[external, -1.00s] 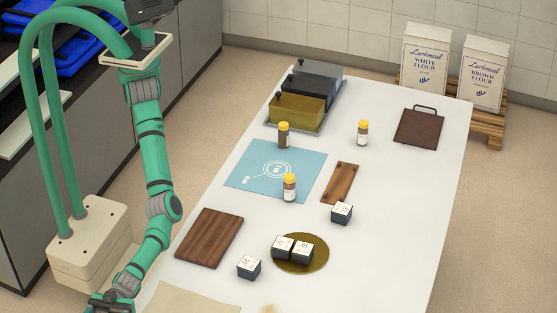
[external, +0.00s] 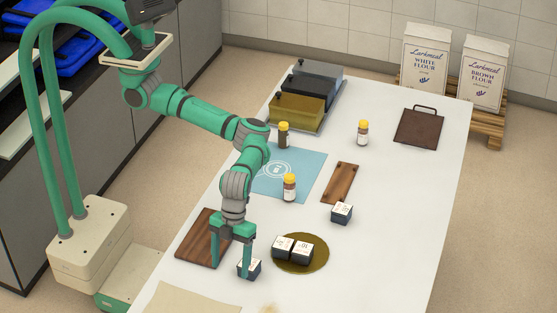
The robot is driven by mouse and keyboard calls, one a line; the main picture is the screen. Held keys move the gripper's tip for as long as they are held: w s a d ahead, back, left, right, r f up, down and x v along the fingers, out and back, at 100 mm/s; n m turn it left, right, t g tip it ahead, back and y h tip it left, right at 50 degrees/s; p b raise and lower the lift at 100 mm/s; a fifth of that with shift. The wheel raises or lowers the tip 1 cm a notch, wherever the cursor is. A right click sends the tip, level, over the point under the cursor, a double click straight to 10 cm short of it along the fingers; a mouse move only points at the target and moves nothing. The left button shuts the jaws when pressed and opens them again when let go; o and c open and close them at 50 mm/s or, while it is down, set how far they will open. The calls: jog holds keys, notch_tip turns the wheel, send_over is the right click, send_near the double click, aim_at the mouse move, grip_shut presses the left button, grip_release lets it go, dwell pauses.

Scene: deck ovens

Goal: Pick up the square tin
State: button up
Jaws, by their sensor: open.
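Several small square tins with dark sides and white printed tops show in the external view. One tin (external: 255,268) stands alone on the white table near the front, left of a round gold board. Two more tins, a left one (external: 282,248) and a right one (external: 302,253), sit side by side on the gold board (external: 314,263). Another tin (external: 341,213) stands farther back to the right. My gripper (external: 233,265) points down, open, at the lone front tin. One finger overlaps that tin and hides part of it. I cannot tell whether the fingers straddle it.
A dark wooden board (external: 196,247) lies left of my gripper. A blue mat (external: 312,162), yellow-capped jars (external: 290,188) (external: 362,133) and a narrow wooden board (external: 341,181) lie behind. Lidded bins (external: 297,111) stand at the far end. The table's right side is mostly clear.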

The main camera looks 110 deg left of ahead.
aim_at(255, 269)
jog(key=a+y, duration=0.1)
jog(key=a, duration=0.2)
jog(key=a+y, duration=0.1)
jog(key=a, duration=0.3)
jog(key=w+a+f+y, duration=0.1)
jog(key=a, duration=0.3)
jog(key=shift+w+n, duration=0.1)
jog(key=shift+n, duration=0.2)
jog(key=shift+f, duration=5.05)
jog(key=c, duration=1.3)
jog(key=shift+r, duration=0.1)
